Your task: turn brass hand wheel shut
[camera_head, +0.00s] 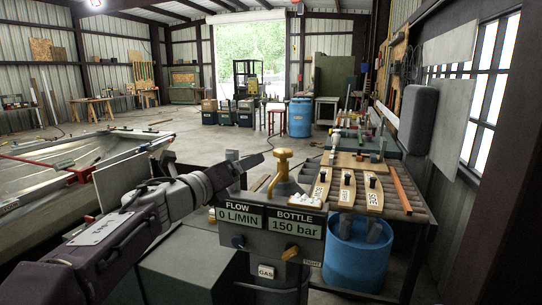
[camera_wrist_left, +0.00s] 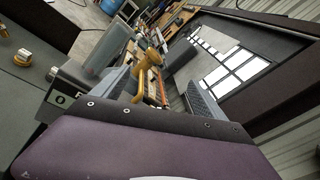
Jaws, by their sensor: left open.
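My left gripper (camera_head: 249,165) is open, just left of the brass fitting in the head view. The fitting appears apart from the fingers, though the exact gap is hard to judge. The console's displays (camera_head: 270,221) read FLOW 0 L/MIN and BOTTLE 150 bar. My right gripper is not in view.
A roller bench (camera_head: 408,215) right of the console holds wooden boards with black knobs (camera_head: 346,180). A blue drum (camera_head: 357,262) stands below it. A smaller brass knob (camera_head: 290,253) is on the console front. A metal hull (camera_head: 50,170) lies at left. Open floor lies behind.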

